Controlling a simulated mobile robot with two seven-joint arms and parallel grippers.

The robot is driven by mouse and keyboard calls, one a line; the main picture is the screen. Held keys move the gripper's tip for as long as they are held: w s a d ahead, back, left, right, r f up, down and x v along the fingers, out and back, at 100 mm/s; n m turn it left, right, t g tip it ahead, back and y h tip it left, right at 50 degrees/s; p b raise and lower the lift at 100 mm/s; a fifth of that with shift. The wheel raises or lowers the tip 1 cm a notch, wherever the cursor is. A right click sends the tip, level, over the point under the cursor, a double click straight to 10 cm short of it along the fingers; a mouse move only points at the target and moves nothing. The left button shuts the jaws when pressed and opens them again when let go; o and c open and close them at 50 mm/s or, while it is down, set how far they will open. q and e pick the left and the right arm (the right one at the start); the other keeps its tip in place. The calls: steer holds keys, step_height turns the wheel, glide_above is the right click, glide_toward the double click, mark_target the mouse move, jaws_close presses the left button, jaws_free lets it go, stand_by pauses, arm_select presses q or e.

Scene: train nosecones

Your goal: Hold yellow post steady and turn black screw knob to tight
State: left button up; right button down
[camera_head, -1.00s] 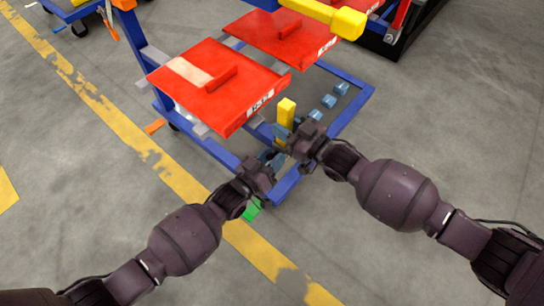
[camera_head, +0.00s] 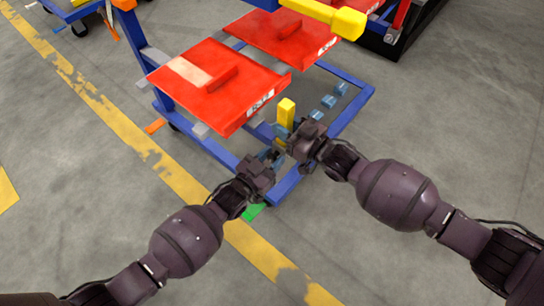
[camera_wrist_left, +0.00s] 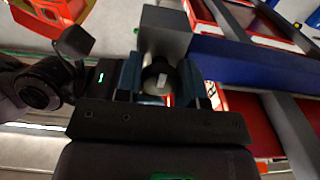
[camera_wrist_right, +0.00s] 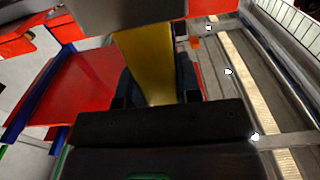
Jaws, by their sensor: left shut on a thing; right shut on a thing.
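The yellow post (camera_head: 286,112) stands upright at the near corner of the blue cart frame. My right gripper (camera_head: 283,140) is shut on it from the right. In the right wrist view the post (camera_wrist_right: 145,62) runs between the two fingers, below a grey block at the top edge. My left gripper (camera_head: 272,156) is just below and left of the post. In the left wrist view it is shut on the black screw knob (camera_wrist_left: 158,76), a dark round piece with a pale spot between the fingers, in front of a grey block. The head view hides the knob behind the gripper.
Red panels (camera_head: 215,82) lie on the cart above and behind the post. The blue frame's lower rail (camera_head: 350,108) runs to the right, with several small blue blocks (camera_head: 328,101) inside it. The grey floor in front and to the right is clear.

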arm_select(q)
steer(key=o, duration=0.9)
steer(key=shift+o, duration=0.2)
steer(key=v, duration=0.8)
steer(key=shift+s, duration=0.15)
arm_select(e)
steer(key=shift+f, duration=0.15)
arm_select(q)
steer(key=shift+f, duration=0.1)
arm_select(e)
steer(key=c, duration=0.7)
jaws_free()
